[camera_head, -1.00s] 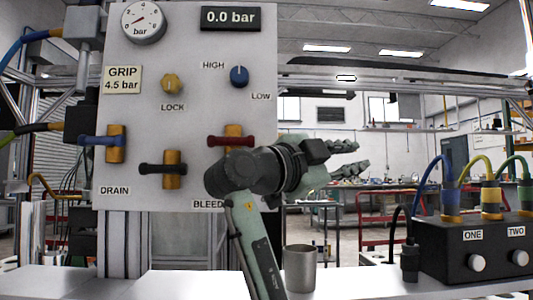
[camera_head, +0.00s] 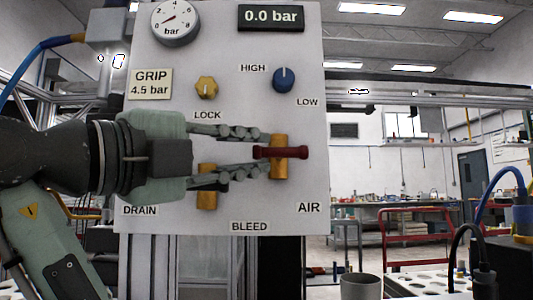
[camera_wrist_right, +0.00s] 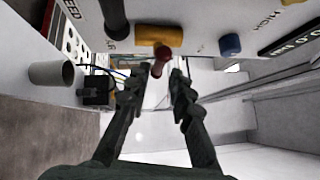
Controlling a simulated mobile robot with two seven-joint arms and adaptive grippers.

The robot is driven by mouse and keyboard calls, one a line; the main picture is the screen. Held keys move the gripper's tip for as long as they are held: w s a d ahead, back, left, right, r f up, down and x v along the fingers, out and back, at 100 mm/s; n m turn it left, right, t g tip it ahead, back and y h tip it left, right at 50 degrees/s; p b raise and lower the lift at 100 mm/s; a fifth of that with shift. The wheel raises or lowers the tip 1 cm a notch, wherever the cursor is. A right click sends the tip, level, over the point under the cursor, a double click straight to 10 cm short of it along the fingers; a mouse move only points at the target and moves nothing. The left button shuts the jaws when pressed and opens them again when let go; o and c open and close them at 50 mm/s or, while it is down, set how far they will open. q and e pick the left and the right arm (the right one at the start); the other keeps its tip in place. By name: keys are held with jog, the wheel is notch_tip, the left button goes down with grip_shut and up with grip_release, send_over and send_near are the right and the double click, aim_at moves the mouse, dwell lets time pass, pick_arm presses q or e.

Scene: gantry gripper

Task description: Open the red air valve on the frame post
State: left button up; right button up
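The red air valve handle (camera_head: 292,153) lies level across its upright brass body (camera_head: 280,172), above the AIR label (camera_head: 308,208) on the grey panel. My right gripper (camera_head: 264,150) comes in from the left with its fingers apart, the tips around the left end of the red handle. I cannot tell whether they touch it. In the right wrist view, the red handle (camera_wrist_right: 158,65) points between the open fingertips (camera_wrist_right: 157,82), near the yellow valve body (camera_wrist_right: 158,36). The display (camera_head: 271,17) reads 0.0 bar. My left gripper is not in view.
The panel also carries a gauge (camera_head: 175,20), a yellow LOCK knob (camera_head: 206,87) and a blue knob (camera_head: 283,79). My lower finger passes in front of the BLEED valve (camera_head: 206,201); the DRAIN valve is hidden. A metal cup (camera_head: 361,287) stands below right.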

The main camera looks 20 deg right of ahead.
aim_at(274, 152)
jog(key=shift+x, duration=2.8)
grip_shut()
